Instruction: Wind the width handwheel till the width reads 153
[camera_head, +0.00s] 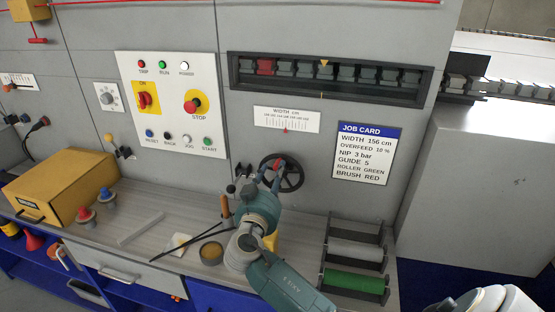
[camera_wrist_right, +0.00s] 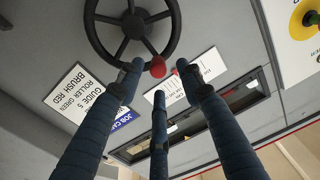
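The black width handwheel (camera_head: 293,181) is on the grey machine front; its rim and spokes also show in the right wrist view (camera_wrist_right: 134,22). Its red knob (camera_wrist_right: 158,67) is at the rim. My right gripper (camera_head: 274,166) is at the wheel's upper left part in the head view. In the right wrist view, its three fingers (camera_wrist_right: 158,70) are spread around the knob, with gaps visible, so it looks open. The width scale (camera_head: 286,119) is above the wheel with a red pointer (camera_head: 285,130) near its middle; its figures are too small to read. My left gripper is not in view.
The job card (camera_head: 366,153) reads width 156 cm. The control panel (camera_head: 170,103) is left of the scale. The bench holds a yellow case (camera_head: 62,186), a round tin (camera_head: 211,252) and a roller rack (camera_head: 355,263) right of my arm.

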